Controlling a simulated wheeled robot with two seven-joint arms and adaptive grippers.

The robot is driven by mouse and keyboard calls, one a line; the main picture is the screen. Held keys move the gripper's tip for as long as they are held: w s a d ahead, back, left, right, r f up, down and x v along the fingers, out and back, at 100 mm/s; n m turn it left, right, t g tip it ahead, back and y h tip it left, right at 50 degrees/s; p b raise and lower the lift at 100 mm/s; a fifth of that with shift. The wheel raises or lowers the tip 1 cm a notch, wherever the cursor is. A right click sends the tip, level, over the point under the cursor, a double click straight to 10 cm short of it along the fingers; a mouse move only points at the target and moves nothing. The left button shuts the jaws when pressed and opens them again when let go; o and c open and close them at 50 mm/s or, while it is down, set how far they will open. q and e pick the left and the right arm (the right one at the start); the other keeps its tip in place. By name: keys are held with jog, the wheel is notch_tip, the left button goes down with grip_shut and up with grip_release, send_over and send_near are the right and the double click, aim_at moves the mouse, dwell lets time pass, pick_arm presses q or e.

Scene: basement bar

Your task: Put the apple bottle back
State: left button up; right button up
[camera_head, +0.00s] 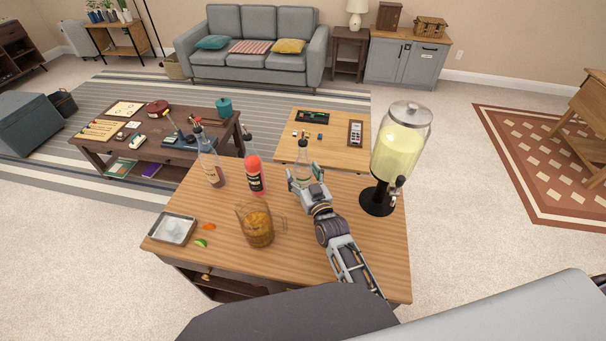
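My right gripper (305,174) reaches in over the near table from the lower right. Its two fingers are spread apart, one on each side of a clear glass bottle (303,160) with a dark pourer top. The bottle is upright; its lower part is partly hidden by the gripper, and whether the fingers touch it is too small to tell. Its label cannot be read, so I cannot tell if it is the apple bottle. Another clear bottle (210,164) with dark reddish liquid stands at the left, and a further slim bottle (248,143) stands behind a red-capped bottle (255,176). My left gripper is out of view.
On the near wooden table (330,262) stand a glass pitcher of amber drink (257,227), a metal tray (172,229), orange and green garnish pieces, and a tall drink dispenser (402,145) right of my gripper. The table's front middle is clear.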

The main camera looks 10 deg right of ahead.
jog(key=shift+r, duration=0.15)
jog(key=s+d, duration=0.2)
jog(key=s, duration=0.9)
jog(key=shift+s+b, duration=0.4)
jog(key=shift+b, duration=0.05)
dwell(0.5)
